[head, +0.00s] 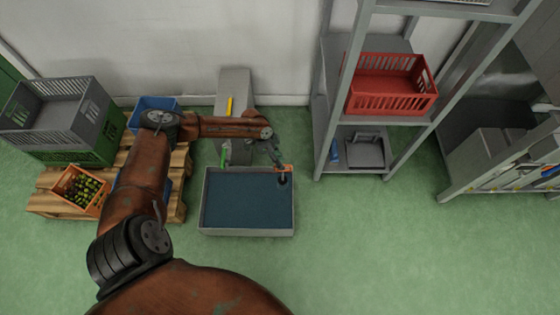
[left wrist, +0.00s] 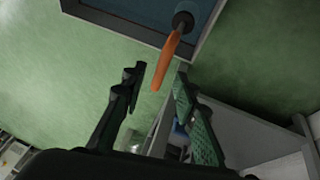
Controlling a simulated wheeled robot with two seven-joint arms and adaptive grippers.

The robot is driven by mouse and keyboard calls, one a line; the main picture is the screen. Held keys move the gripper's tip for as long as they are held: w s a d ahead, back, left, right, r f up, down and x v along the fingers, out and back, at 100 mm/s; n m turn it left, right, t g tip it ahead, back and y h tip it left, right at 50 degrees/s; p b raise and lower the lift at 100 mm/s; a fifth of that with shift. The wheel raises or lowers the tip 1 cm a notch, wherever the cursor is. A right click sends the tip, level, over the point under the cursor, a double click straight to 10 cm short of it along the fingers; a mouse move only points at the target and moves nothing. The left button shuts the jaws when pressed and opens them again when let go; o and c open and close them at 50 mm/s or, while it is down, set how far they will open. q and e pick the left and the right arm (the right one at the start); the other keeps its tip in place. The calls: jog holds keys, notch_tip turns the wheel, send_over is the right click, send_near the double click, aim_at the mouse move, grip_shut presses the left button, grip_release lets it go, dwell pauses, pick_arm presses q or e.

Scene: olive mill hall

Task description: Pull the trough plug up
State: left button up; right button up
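The trough (head: 247,233) is a grey rectangular basin on the floor, holding dark blue liquid. The plug (head: 283,181) is a dark round piece at the trough's back right corner, with an orange handle (head: 284,168) above it. In the left wrist view the dark plug (left wrist: 182,22) is at the top, and its orange handle (left wrist: 166,60) reaches toward my fingers. My left gripper (left wrist: 158,76) is open, with the handle's near end showing between the fingertips; I see no contact. It also shows in the head view (head: 279,158), just behind the handle. My right gripper is not in view.
A grey metal shelf (head: 345,95) with a red crate (head: 392,84) stands right of the trough. On the left, a wooden pallet (head: 52,204) bears crates, one with olives (head: 80,190). Green floor is clear in front and right of the trough.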

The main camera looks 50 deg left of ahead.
pick_arm(q)
jog(key=shift+r, duration=0.1)
jog(key=v, duration=1.1)
jog(key=shift+r, duration=0.35)
jog(key=shift+a, duration=0.1)
